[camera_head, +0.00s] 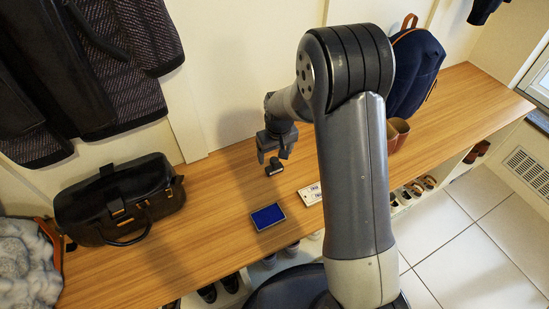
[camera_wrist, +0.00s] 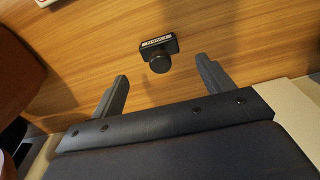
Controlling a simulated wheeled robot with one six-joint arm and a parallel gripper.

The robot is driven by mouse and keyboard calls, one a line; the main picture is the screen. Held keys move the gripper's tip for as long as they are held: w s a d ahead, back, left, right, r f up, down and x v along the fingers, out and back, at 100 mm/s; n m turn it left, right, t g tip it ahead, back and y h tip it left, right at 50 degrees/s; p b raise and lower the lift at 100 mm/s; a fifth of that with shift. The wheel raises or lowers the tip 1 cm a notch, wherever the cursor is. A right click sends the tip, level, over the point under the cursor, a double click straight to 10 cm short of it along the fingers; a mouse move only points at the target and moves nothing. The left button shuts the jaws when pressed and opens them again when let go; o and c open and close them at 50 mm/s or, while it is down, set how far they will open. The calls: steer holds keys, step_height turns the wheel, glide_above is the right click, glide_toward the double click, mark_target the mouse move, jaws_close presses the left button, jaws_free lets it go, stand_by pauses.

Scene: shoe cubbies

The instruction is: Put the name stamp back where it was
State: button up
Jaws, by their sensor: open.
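The name stamp (camera_head: 275,167) is small and black, on the wooden bench top just below my gripper (camera_head: 275,150). In the wrist view the stamp (camera_wrist: 159,54) shows a round knob and a pale lettered strip along its block. It lies ahead of my open fingers (camera_wrist: 163,88), apart from both, with nothing between them. A blue ink pad (camera_head: 267,216) lies near the bench's front edge. A white card with dark print (camera_head: 311,194) lies to its right, partly hidden behind my arm.
A black handbag (camera_head: 120,198) stands on the bench at the left. A navy backpack (camera_head: 413,72) and a brown cup-like thing (camera_head: 398,132) stand to the right behind my arm. Dark coats (camera_head: 90,70) hang at upper left. Shoes (camera_head: 412,190) sit in cubbies below. Bench wood around the stamp is clear.

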steer(key=r, duration=0.3)
steer(key=r+p, duration=0.1)
steer(key=r, duration=0.1)
steer(key=shift+s+d+r, duration=0.1)
steer(key=shift+s+d, duration=0.05)
steer(key=shift+s, duration=0.2)
